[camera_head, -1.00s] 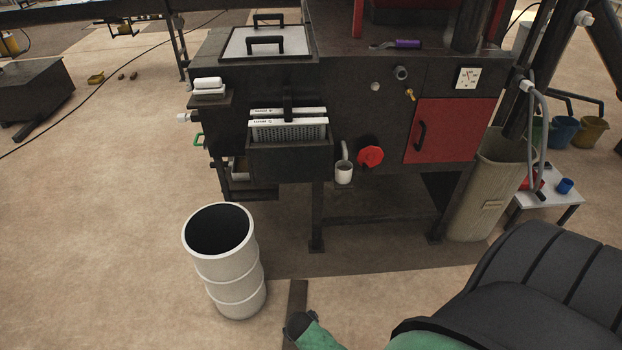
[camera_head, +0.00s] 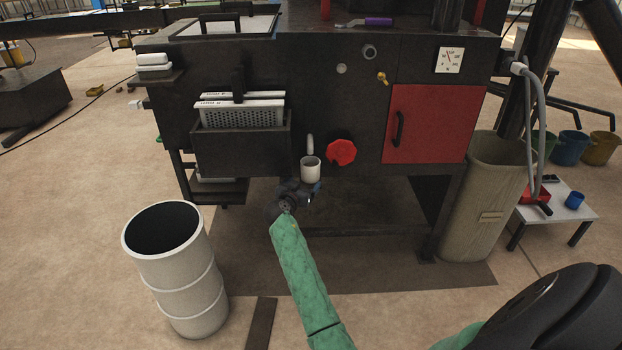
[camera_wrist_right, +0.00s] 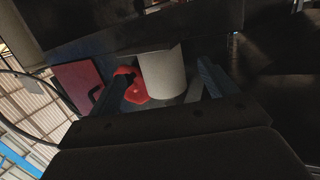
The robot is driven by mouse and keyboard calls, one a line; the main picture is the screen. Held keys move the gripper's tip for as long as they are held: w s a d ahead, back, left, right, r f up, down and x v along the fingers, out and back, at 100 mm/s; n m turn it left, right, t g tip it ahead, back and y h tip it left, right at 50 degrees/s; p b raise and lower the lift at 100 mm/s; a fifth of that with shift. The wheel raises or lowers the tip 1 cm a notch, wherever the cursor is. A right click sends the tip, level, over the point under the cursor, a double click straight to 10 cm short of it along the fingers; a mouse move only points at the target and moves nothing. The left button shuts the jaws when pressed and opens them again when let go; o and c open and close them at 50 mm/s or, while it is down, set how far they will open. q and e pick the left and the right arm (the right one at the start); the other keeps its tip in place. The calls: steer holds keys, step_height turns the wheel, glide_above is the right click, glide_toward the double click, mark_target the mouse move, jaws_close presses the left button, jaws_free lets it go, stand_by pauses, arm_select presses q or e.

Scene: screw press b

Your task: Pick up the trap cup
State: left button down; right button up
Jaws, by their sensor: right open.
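The trap cup (camera_head: 311,172) is a small white cup below a grey pipe on the front of the dark press. It looks upright in the head view. My right gripper (camera_head: 304,190) is open just below and in front of it, at the end of a green arm. In the right wrist view the cup (camera_wrist_right: 163,74) shows as a pale cylinder between the two open fingers (camera_wrist_right: 168,82). I cannot tell whether either finger touches it. My left gripper is not in view.
A red knob (camera_head: 341,152) sits close right of the cup. A dark box with perforated white plates (camera_head: 240,122) juts out at its left. A red door (camera_head: 428,123) is further right. A white drum (camera_head: 186,285) stands on the floor at lower left.

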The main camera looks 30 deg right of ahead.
mark_target(307, 176)
steer(key=shift+x, duration=1.2)
steer(key=d, duration=0.1)
steer(key=w+d, duration=0.1)
steer(key=w+d+p, duration=0.1)
steer(key=shift+w+d+r, duration=0.2)
steer(key=shift+r, duration=0.15)
steer(key=shift+w+d+f, duration=0.1)
steer(key=shift+w+d, duration=0.2)
steer(key=shift+d, duration=0.05)
steer(key=c, duration=1)
steer(key=shift+c, duration=0.2)
steer(key=s+a+b, duration=0.1)
steer(key=s+a, duration=0.8)
steer(key=s, duration=0.6)
steer(key=shift+s+a+r, duration=0.2)
steer(key=shift+r, duration=0.1)
steer(key=shift+o, duration=0.5)
